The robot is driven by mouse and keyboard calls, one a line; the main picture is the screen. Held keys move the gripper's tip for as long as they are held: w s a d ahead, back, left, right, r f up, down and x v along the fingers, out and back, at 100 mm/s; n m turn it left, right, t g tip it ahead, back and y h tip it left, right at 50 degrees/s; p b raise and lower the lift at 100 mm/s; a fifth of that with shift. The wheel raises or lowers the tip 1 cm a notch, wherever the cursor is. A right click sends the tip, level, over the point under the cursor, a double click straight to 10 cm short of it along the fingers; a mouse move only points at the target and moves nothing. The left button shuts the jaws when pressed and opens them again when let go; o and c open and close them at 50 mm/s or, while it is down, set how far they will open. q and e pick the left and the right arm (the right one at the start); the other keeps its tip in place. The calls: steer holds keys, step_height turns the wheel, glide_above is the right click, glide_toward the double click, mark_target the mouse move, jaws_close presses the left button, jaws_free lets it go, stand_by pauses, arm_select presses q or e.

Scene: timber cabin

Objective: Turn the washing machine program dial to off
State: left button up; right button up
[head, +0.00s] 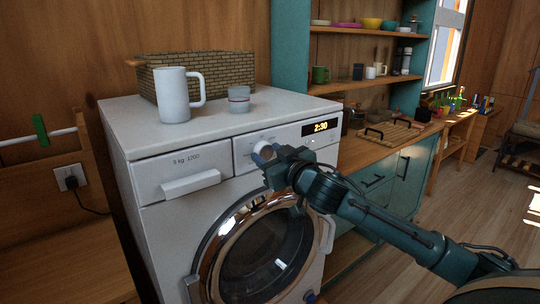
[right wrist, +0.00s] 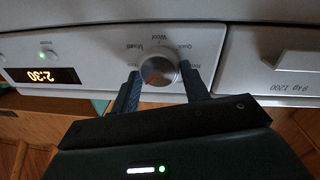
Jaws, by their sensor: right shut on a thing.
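The washing machine (head: 150,215) is white, with its round door (head: 262,262) closed. Its silver program dial (head: 262,146) sits on the control panel, left of the lit display (head: 321,127) reading 2:30. In the right wrist view the panel is upside down; the dial (right wrist: 159,68) has program words around it, such as Wool. My right gripper (head: 268,156) reaches the dial from the front, and its fingers (right wrist: 160,78) are shut on the dial from both sides. My left gripper is not in view.
A white pitcher (head: 173,96), a small glass (head: 239,99) and a woven basket (head: 220,72) stand on the machine's top. The detergent drawer (head: 190,183) is shut, left of the dial. A wooden counter (head: 365,152) and teal cabinets stand to the right; open floor lies further right.

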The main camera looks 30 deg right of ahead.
steer(key=shift+n, duration=0.3)
steer(key=n+p, duration=0.1)
steer(key=n, duration=0.3)
steer(key=shift+f+n+t+y+p, duration=0.15)
steer(key=shift+n+t+y+p, duration=0.25)
steer(key=shift+n, duration=2)
steer(key=o, duration=1)
